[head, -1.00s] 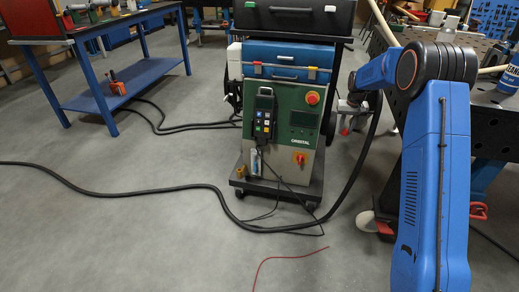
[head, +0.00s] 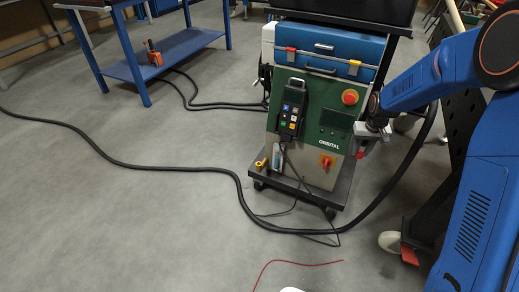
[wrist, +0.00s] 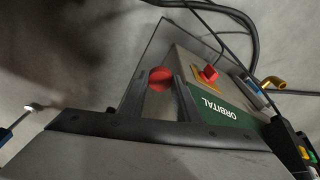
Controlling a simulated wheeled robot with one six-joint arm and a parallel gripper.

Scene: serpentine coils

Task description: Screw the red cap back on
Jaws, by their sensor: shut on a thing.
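My gripper (head: 364,146) is at the right side of the green and grey ORBITAL machine in the head view. It is shut on the red cap (wrist: 160,78), which sits between the fingertips in the wrist view. The cap also shows as a small red spot below the gripper in the head view (head: 360,155). The cap is held in the air, apart from the machine. I cannot tell which opening it belongs to. A small blue and white bottle (head: 277,156) and a yellow brass-like fitting (head: 261,164) stand at the machine's lower left front.
The ORBITAL machine (head: 335,142) stands on a dark wheeled cart (head: 318,196), with a red switch (head: 326,161) and emergency button (head: 350,97) on its front. A thick black hose (head: 235,180) loops across the floor. A red wire (head: 300,263) lies in front. Floor at left is open.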

